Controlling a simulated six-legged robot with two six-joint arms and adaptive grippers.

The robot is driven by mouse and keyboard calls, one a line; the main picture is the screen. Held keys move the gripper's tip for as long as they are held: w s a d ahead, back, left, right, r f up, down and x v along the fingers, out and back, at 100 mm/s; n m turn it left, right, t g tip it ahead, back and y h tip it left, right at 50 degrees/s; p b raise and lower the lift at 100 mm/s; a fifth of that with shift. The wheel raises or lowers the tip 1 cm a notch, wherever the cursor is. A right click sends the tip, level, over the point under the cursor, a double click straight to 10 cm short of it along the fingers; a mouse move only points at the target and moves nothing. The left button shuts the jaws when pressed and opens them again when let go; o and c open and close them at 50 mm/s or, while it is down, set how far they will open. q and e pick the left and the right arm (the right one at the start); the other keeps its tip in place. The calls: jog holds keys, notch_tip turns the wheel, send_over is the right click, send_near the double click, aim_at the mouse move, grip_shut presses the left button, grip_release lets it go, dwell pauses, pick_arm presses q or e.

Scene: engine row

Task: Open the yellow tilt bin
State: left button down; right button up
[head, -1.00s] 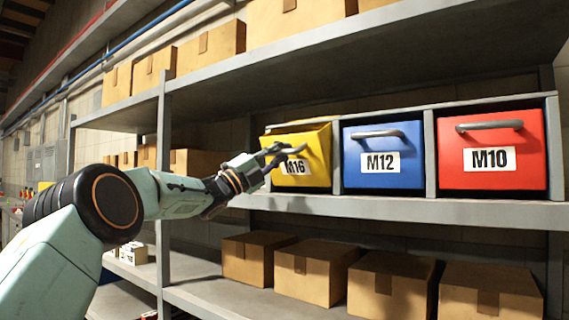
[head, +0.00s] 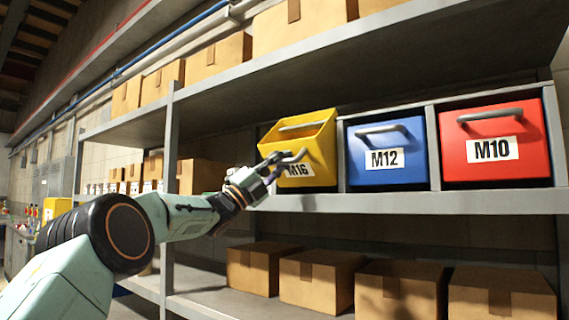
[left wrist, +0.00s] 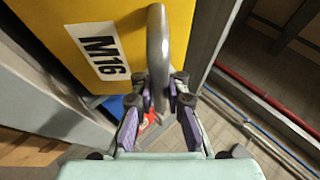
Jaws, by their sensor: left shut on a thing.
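The yellow tilt bin (head: 316,143), labelled M16, is the leftmost of three bins on the shelf. It is tilted forward, and its open top shows in the head view. My left gripper (head: 278,166) is shut on the grey bar handle (head: 296,158) at the bin's front. In the left wrist view the handle (left wrist: 158,50) runs between the fingers of my left gripper (left wrist: 158,97), with the yellow front (left wrist: 60,30) and its M16 label behind. The bin's contents are hidden. My right gripper is not in view.
The blue M12 bin (head: 388,169) and the red M10 bin (head: 500,168) are upright and shut to the right. A metal upright (head: 169,145) stands left of the bins. Cardboard boxes (head: 385,285) line the shelf below, and more (head: 215,60) stand above.

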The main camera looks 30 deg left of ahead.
pick_arm(q)
jog(key=shift+f, duration=0.4)
jog(key=c, duration=1.8)
grip_release()
jog(key=shift+o, duration=1.4)
jog(key=shift+s+a+r, duration=0.25)
jog(key=shift+s, duration=0.2)
jog(key=shift+o, duration=0.8)
jog(key=shift+w+d, duration=0.2)
jog(key=shift+w, duration=0.25)
jog(key=shift+s+a+f, duration=0.15)
jog(key=shift+s+a, duration=0.05)
jog(key=shift+s, duration=0.15)
jog(key=v, duration=1.1)
jog(key=shift+w+f, duration=0.1)
jog(key=shift+f, duration=0.2)
